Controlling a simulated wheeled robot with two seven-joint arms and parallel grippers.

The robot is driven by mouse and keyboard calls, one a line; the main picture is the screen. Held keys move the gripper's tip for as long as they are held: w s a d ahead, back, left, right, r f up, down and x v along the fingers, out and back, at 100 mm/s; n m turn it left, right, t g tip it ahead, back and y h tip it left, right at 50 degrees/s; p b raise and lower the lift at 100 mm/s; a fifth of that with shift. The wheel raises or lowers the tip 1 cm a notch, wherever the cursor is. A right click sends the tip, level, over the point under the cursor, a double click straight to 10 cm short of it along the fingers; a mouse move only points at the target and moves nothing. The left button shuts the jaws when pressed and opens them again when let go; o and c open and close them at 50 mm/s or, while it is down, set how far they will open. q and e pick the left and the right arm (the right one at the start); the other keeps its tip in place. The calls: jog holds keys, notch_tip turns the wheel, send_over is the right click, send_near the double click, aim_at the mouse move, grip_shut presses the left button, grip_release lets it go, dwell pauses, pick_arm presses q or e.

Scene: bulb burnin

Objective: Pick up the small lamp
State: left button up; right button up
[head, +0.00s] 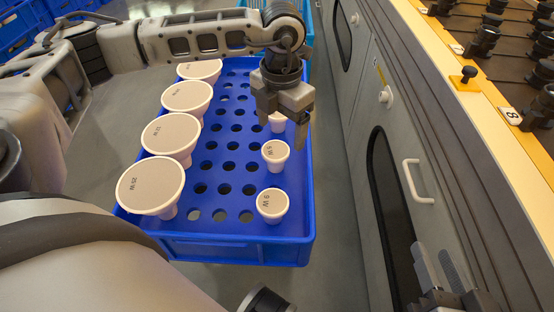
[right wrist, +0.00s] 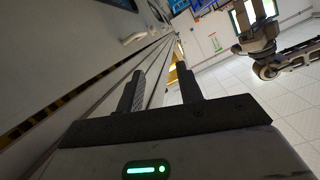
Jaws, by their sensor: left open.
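Small lamps stand in the right column of a blue crate (head: 236,250) in the head view. The nearest small lamp (head: 272,204) and the middle small lamp (head: 275,154) are marked 9 W and are fully clear. A farther small lamp (head: 278,122) is partly hidden by my left gripper (head: 286,120), which points down over it with open jaws. I cannot tell whether the fingers touch it. My right gripper (head: 440,272) is at the lower right, open and empty; its fingers also show in the right wrist view (right wrist: 162,92).
Several large lamps (head: 150,186) fill the crate's left column, with empty holes between the columns. A grey cabinet (head: 370,110) with handles stands to the right. Its yellow-edged top (head: 470,90) carries rows of black sockets (head: 484,40). Blue crates (head: 18,28) stand at the far left.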

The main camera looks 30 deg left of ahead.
aim_at(276, 149)
pick_arm(q)
notch_tip(276, 149, down, 3)
jog(key=shift+f+b, duration=0.2)
jog(key=shift+b, duration=0.1)
jog(key=shift+f, duration=0.4)
jog(key=shift+s+a+f+b, duration=0.2)
jog(key=shift+f+b, duration=0.25)
jog(key=shift+f, duration=0.2)
jog(key=shift+s+a+f+b, duration=0.15)
jog(key=shift+f+b, duration=0.25)
jog(key=shift+f, duration=0.2)
jog(key=shift+d+f+b, duration=0.1)
jog(key=shift+f+b, duration=0.25)
jog(key=shift+f, duration=0.6)
jog(key=c, duration=1.1)
pick_arm(e)
jog(key=shift+w+a+r+m+t+y, duration=0.2)
jog(key=shift+a+r+m+t+y, duration=0.25)
jog(key=shift+r+m+y, duration=0.2)
